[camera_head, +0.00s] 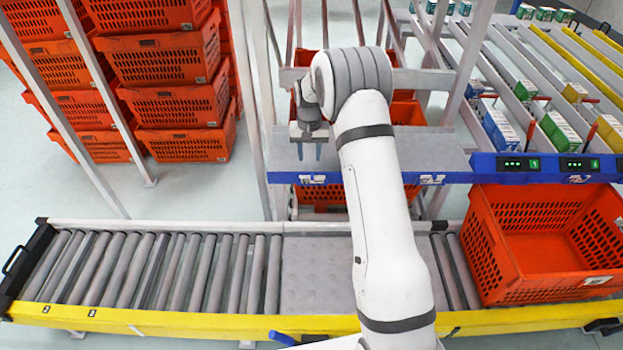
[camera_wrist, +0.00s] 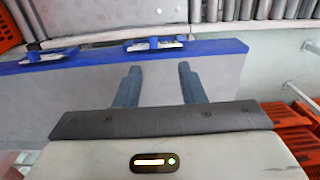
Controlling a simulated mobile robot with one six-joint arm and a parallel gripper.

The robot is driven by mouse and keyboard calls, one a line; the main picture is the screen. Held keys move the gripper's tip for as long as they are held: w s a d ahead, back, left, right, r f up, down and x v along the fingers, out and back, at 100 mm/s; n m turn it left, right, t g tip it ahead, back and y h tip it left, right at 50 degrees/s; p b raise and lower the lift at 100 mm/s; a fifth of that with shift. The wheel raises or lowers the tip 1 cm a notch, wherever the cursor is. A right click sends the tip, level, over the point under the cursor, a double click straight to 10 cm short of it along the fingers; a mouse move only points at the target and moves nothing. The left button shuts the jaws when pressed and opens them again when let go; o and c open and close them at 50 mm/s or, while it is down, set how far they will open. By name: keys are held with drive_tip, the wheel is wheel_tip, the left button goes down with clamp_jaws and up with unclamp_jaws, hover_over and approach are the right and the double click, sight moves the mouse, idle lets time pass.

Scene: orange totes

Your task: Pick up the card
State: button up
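Two small white cards or labels sit in blue holders on the blue front edge of the grey shelf (camera_head: 430,150). One card (camera_head: 312,179) is just in front of my gripper (camera_head: 309,154), and it also shows in the wrist view (camera_wrist: 155,44). The other card (camera_head: 431,179) is further right in the head view and at the left in the wrist view (camera_wrist: 45,57). My gripper points down over the shelf. Its two blue-grey fingers (camera_wrist: 158,72) are apart with nothing between them. The fingertips are apart from the nearer card. I cannot tell their height above the shelf.
A roller conveyor (camera_head: 150,268) with a yellow front rail runs below the shelf. An empty orange tote (camera_head: 545,245) stands on its right end. Orange totes (camera_head: 175,90) are stacked at the left. Sloped racks with small boxes (camera_head: 500,130) are at the right.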

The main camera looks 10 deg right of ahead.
sight(312, 175)
drive_tip(key=f, duration=0.3)
drive_tip(key=s+f+p, duration=0.1)
drive_tip(key=f, duration=0.1)
drive_tip(key=shift+s+d+f, duration=0.1)
drive_tip(key=shift+d+f, duration=0.15)
drive_tip(key=shift+d, duration=0.1)
drive_tip(key=shift+f, duration=0.5)
clamp_jaws()
wheel_tip(312, 175, up, 10)
drive_tip(key=p, duration=0.4)
